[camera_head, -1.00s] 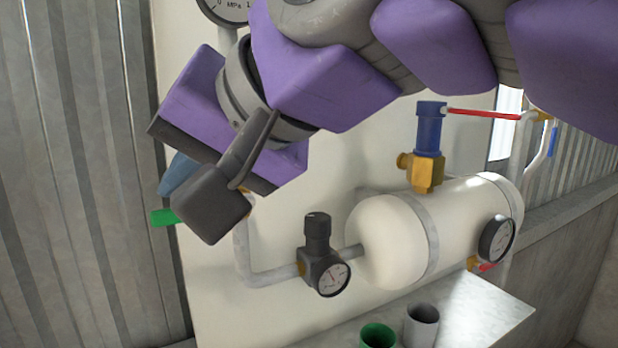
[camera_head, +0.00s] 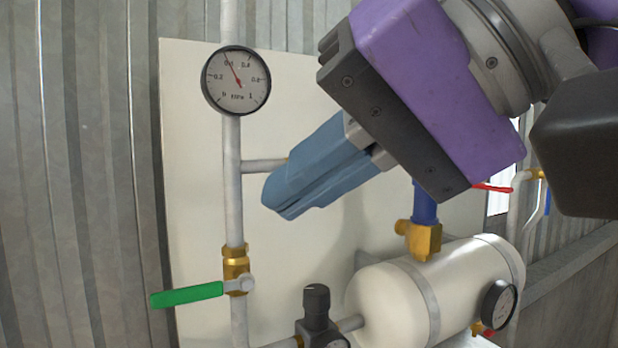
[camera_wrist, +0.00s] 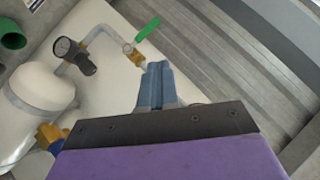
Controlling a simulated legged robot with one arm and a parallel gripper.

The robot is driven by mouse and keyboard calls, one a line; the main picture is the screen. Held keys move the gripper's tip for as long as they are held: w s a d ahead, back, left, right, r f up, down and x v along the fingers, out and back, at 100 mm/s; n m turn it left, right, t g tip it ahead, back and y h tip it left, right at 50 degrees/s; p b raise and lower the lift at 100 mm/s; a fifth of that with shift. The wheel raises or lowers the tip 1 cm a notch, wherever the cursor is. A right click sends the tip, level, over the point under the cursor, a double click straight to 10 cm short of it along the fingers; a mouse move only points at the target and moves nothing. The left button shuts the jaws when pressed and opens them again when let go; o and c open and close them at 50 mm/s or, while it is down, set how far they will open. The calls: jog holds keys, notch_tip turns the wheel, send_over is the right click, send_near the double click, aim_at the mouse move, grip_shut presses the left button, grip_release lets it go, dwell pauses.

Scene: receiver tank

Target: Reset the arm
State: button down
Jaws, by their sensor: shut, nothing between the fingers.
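My gripper (camera_head: 285,196) has blue fingers pressed together, with nothing between them. In the head view it is in the upper middle, pointing left and down, in front of the pale panel and apart from the pipes. The purple and dark wrist housing behind it covers part of the panel and the top of the blue fitting. In the wrist view the shut fingers (camera_wrist: 155,68) show near the centre, with the green-handled valve seen beyond their tips.
A gauge (camera_head: 236,80) and a green valve handle (camera_head: 187,295) are on the vertical pipe at left. A white tank (camera_head: 440,290) with a brass and blue fitting (camera_head: 424,238) stands below right. A black regulator (camera_head: 316,310) is at bottom. A green cup (camera_wrist: 13,33) shows in the wrist view.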

jog(key=w+d+f+m+g+h+b, duration=0.15)
jog(key=f+b, duration=0.35)
jog(key=f, duration=0.9)
jog(key=w+d+f+h+b, duration=0.1)
jog(key=w+f+h+b, duration=0.2)
jog(key=f, duration=1)
jog(key=w+d+f+m+g+h+b, duration=0.15)
jog(key=f+b, duration=0.45)
jog(key=f, duration=0.8)
jog(key=s+d+f+g+h+b, duration=0.1)
jog(key=s+d+f+b, duration=0.3)
jog(key=f, duration=0.8)
jog(key=s+d+f+g+h+b, duration=0.1)
jog(key=s+d+f+b, duration=0.2)
jog(key=f, duration=0.9)
jog(key=s+d+f+g+h+b, duration=0.1)
jog(key=s+d+f+b, duration=0.3)
jog(key=f, duration=0.8)
jog(key=shift+s+d+f+g+h+b, duration=0.2)
jog(key=shift+s+d+g+h+b, duration=0.25)
jog(key=shift+s, duration=0.45)
